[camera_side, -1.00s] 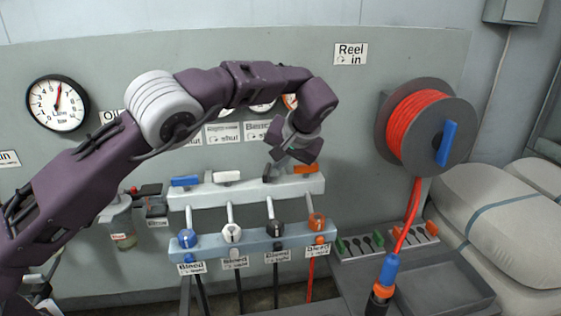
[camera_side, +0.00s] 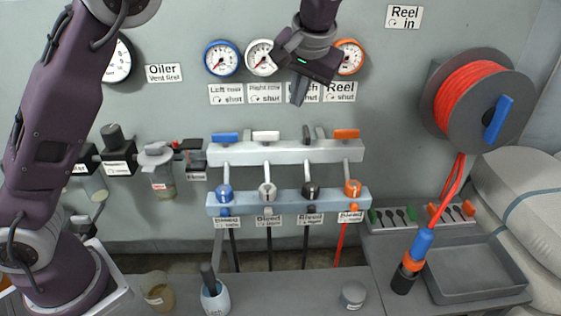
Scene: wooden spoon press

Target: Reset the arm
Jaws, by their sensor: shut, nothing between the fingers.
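My gripper (camera_side: 299,98) hangs in the air in front of the wall, at the upper middle of the side view. Its fingers point down and are closed together with nothing between them. It is above the valve manifold (camera_side: 290,152), apart from it, and covers part of the gauges and labels behind. My arm rises from its base at the lower left, and its upper part runs out of the top of the picture.
The manifold carries blue, white, black and orange levers, with bleed knobs on a lower rail (camera_side: 335,200). A red hose reel (camera_side: 470,97) hangs at right above a grey tray (camera_side: 475,270). A cup (camera_side: 215,299) and small jar (camera_side: 353,294) stand on the front bench.

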